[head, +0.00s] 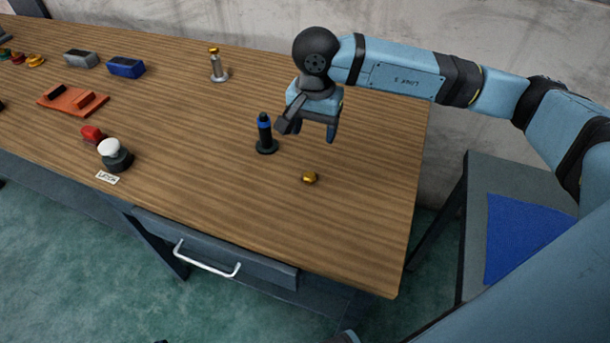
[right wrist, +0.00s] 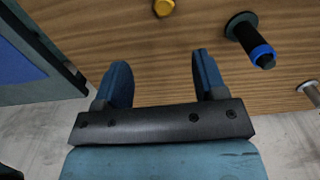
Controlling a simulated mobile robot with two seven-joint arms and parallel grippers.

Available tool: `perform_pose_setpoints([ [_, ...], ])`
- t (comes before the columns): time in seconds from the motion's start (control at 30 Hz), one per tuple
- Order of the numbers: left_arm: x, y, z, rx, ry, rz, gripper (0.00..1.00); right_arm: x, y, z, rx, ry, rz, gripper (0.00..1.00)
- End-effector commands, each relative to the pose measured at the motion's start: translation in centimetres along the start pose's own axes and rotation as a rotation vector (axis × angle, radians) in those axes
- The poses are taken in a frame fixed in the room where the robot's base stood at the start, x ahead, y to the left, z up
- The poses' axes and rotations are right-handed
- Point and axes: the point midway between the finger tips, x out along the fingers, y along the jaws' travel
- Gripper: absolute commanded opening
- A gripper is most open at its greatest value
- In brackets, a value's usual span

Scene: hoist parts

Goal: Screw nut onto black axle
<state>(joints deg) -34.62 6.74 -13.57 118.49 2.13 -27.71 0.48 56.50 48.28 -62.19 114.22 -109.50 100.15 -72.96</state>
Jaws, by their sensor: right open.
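The black axle (head: 265,136) stands upright on the wooden table, with a round black base and a blue band near its top. It also shows in the right wrist view (right wrist: 246,38), at the upper right. A brass-coloured nut (head: 310,178) lies loose on the table, to the right of the axle and nearer the front. It shows at the top edge of the right wrist view (right wrist: 163,7). My right gripper (head: 308,133) is open and empty above the table, just right of the axle and behind the nut. My left gripper is not in view.
A grey axle (head: 219,68) with a brass-coloured top stands farther back. Blue (head: 126,67) and grey (head: 81,58) blocks, an orange tray (head: 73,100) and a white-topped knob (head: 112,152) lie to the left. The table's front right is clear. A side stand (head: 480,200) with a blue mat is at right.

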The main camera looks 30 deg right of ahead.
Motion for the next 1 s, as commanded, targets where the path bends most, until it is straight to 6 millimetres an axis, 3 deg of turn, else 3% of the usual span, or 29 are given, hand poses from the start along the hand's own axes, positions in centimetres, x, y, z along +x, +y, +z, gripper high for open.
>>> perform_pose_setpoints([
  [0.27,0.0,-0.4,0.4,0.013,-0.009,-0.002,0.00,0.3,0.0,0.1,0.001,-0.004,0.000,0.65],
  [0.7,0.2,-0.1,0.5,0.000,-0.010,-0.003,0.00,7.7,-0.1,0.2,0.002,-0.006,0.000,0.65],
  [1.0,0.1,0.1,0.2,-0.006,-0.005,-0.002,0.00,8.7,-0.1,0.1,0.002,-0.004,-0.002,0.65],
])
